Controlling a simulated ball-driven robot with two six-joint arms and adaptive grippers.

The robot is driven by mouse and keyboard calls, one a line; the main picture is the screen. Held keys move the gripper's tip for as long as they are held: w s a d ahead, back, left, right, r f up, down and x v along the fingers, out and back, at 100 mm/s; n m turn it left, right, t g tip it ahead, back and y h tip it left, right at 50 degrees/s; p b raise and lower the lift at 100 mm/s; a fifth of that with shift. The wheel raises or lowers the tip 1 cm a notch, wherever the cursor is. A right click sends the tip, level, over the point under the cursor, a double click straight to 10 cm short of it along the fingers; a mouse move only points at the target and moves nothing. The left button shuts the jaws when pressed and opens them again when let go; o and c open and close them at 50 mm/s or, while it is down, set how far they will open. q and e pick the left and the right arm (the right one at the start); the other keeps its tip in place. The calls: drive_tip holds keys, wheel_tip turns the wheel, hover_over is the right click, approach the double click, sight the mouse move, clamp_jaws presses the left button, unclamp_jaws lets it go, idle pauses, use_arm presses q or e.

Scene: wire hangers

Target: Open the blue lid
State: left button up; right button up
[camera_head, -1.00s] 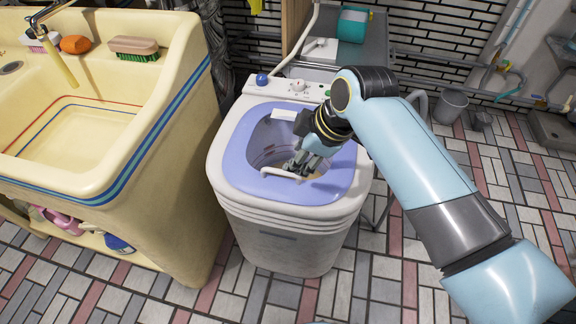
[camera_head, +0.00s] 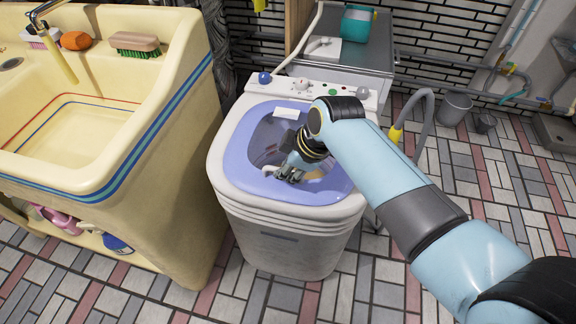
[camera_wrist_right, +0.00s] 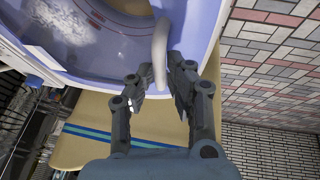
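The blue lid (camera_head: 232,160) lies flat on top of a white washing machine (camera_head: 280,240). Its clear middle shows the drum. A white curved handle (camera_wrist_right: 160,50) crosses the lid near its front edge; in the head view my gripper hides most of it. My right gripper (camera_head: 289,173) is over the lid's front part at the handle. In the right wrist view the gripper (camera_wrist_right: 154,74) has its fingers apart, one on each side of the handle's end. Whether they touch it I cannot tell. My left gripper is not in view.
A yellow sink (camera_head: 165,150) stands close on the left of the machine. A metal counter (camera_head: 372,60) is behind it, and a grey hose (camera_head: 428,112) curves up on the right. The tiled floor in front is clear.

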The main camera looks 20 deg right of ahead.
clamp_jaws()
